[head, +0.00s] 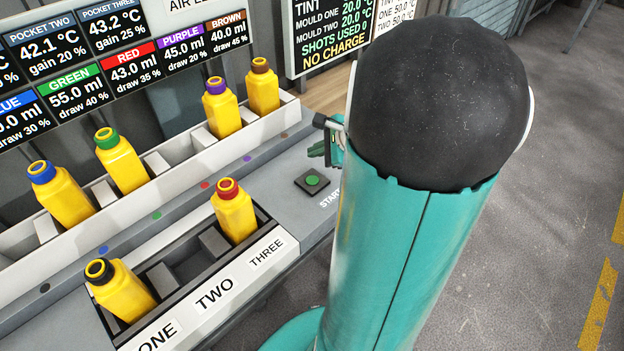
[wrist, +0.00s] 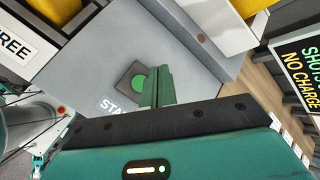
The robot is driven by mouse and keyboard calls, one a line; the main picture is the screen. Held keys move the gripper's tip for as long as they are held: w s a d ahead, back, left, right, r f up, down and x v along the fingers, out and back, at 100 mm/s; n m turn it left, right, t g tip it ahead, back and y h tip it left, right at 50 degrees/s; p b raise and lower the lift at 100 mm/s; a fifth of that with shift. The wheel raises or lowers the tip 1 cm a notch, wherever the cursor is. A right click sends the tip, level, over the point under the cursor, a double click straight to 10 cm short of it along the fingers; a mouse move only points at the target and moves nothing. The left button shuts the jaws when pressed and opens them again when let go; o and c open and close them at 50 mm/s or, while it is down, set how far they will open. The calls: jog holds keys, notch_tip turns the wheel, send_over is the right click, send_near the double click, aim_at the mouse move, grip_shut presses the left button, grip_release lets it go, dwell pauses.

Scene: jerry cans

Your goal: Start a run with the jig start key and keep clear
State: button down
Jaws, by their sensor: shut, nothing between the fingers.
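The start key is a round green button (head: 312,181) on a dark square plate, with "START" lettered beside it on the grey bench. In the wrist view the same button (wrist: 139,83) shows just left of my green fingertips. My gripper (head: 318,150) is shut and empty, and appears beyond the key in the head view, partly hidden by my arm. Its closed fingers (wrist: 158,86) look close to the key; I cannot tell their height or any contact. A red-capped yellow can (head: 234,213) stands in pocket THREE, a black-capped one (head: 120,290) in pocket ONE. Pocket TWO looks empty.
Yellow cans with blue (head: 62,195), green (head: 121,162), purple (head: 221,110) and brown (head: 263,88) caps stand in the back rack. A display board (head: 335,40) reads "SHOTS USED 0" and "NO CHARGE". Open grey floor (head: 530,240) lies right of my arm.

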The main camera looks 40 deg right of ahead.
aim_at(316, 181)
jog(key=shift+f, duration=3.45)
jog(key=shift+f, duration=0.1)
jog(key=shift+f, duration=0.3)
jog(key=shift+f, duration=0.35)
jog(key=shift+r, duration=0.75)
jog(key=shift+r, duration=2.55)
dwell(0.5)
